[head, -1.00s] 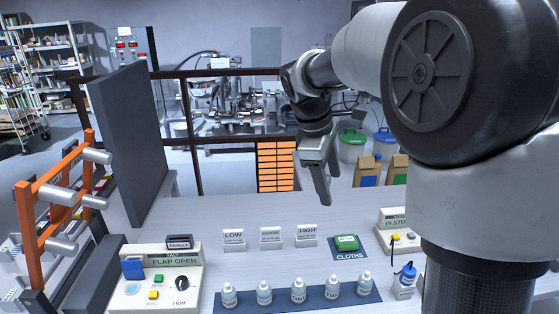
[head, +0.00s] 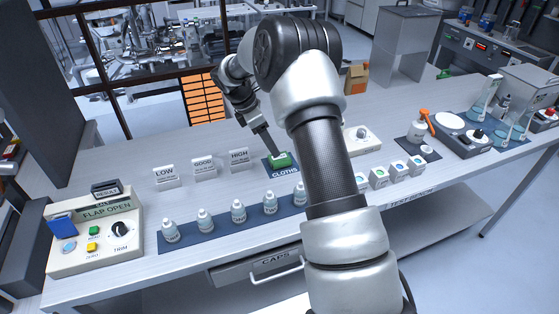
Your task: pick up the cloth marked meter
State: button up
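A folded green cloth (head: 283,163) with a small white label lies on the dark blue mat marked CLOTHS (head: 286,172). The label's writing is too small to read. My gripper (head: 275,152) points down at the cloth from the upper left, its tip at or just above the cloth's top. I cannot tell whether it touches the cloth, or whether the fingers are open or shut. My arm covers the area just right of the cloth.
LOW, GOOD and HIGH signs (head: 204,167) stand left of the cloth. Several small white bottles (head: 238,211) stand on a blue strip in front. A FLAP OPEN console (head: 97,232) is at the left. A spray bottle (head: 418,130) and scale (head: 452,122) are at the right.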

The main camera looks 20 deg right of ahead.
aim_at(279, 158)
jog(key=x, duration=0.7)
jog(key=shift+w+d+f+p, duration=0.1)
jog(key=shift+d+f+p, duration=0.15)
jog(key=shift+p, duration=0.05)
jog(key=c, duration=1.1)
